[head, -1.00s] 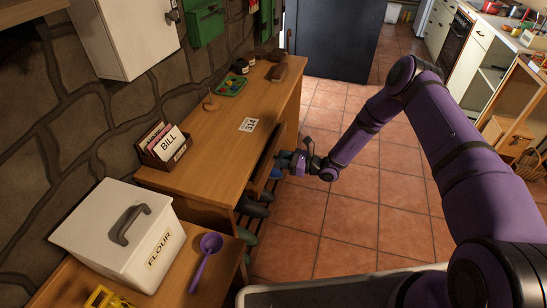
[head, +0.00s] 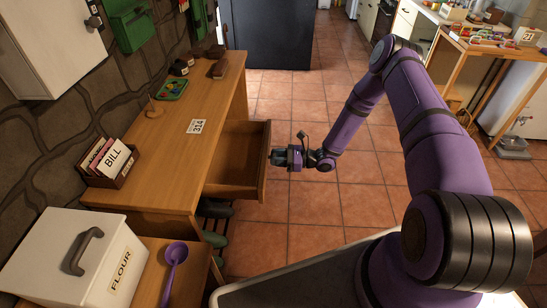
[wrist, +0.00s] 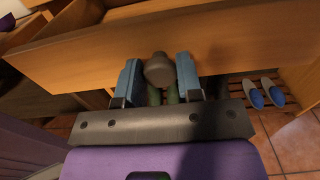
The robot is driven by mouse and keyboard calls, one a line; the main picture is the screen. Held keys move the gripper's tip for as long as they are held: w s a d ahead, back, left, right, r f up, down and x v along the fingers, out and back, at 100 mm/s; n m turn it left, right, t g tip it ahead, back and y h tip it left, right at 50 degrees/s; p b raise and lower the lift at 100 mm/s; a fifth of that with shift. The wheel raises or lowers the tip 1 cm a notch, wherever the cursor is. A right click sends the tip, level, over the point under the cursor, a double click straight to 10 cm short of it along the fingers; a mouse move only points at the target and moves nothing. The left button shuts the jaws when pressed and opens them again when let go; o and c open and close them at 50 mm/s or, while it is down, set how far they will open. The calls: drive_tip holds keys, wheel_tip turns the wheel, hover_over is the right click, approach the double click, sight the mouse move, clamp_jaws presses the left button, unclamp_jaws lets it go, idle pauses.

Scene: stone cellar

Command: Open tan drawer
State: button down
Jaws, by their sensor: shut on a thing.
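The tan drawer (head: 240,158) in the wooden desk (head: 170,130) stands pulled well out, and its bare inside shows in the head view. My gripper (head: 277,157) is at the drawer's front. In the wrist view my gripper (wrist: 158,78) has its two blue fingers on either side of a round grey knob (wrist: 158,69) on the drawer front (wrist: 220,40). The fingers are shut on the knob.
A card marked 314 (head: 197,126), a bill holder (head: 110,163) and a small green tray (head: 172,89) are on the desk. A flour box (head: 70,260) and a purple scoop (head: 174,262) are nearer. Slippers (wrist: 265,93) lie below.

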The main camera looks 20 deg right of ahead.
drive_tip(key=c, duration=0.8)
unclamp_jaws()
drive_tip(key=v, duration=1)
drive_tip(key=shift+s+d, duration=0.15)
drive_tip(key=shift+d, duration=0.2)
